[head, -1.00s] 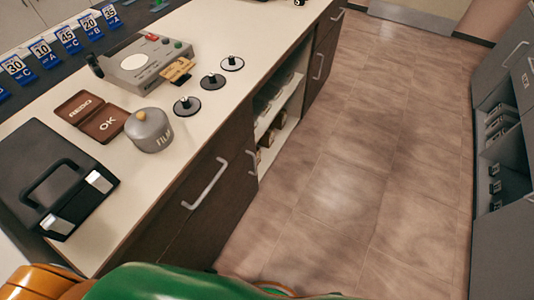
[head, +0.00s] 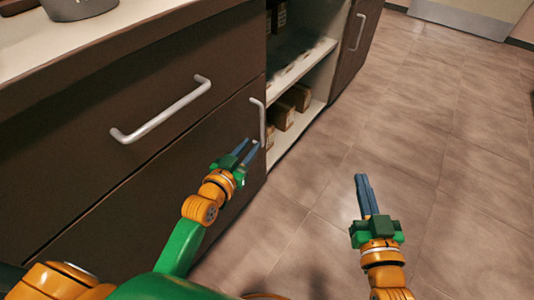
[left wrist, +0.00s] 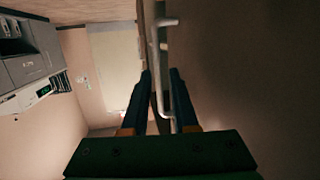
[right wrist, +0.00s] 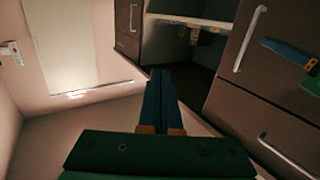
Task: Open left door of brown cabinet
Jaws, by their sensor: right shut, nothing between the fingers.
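The brown cabinet (head: 60,130) stands on the left in the head view. Its left door (head: 225,135), below a wide drawer, has a silver upright handle (head: 258,122) near its right edge. My left gripper (head: 250,147) is open at the lower part of this handle. In the left wrist view the handle (left wrist: 165,70) lies between the spread fingers, which are not closed on it. My right gripper (head: 362,180) is shut and empty, out over the floor to the right. The right wrist view shows the door handle (right wrist: 250,38) with my left fingers beside it.
The drawer has a long silver handle (head: 160,112). Open shelves (head: 300,75) with brown boxes (head: 283,115) lie right of the door. Another brown door (head: 358,35) is beyond. The tiled floor (head: 430,130) to the right is clear.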

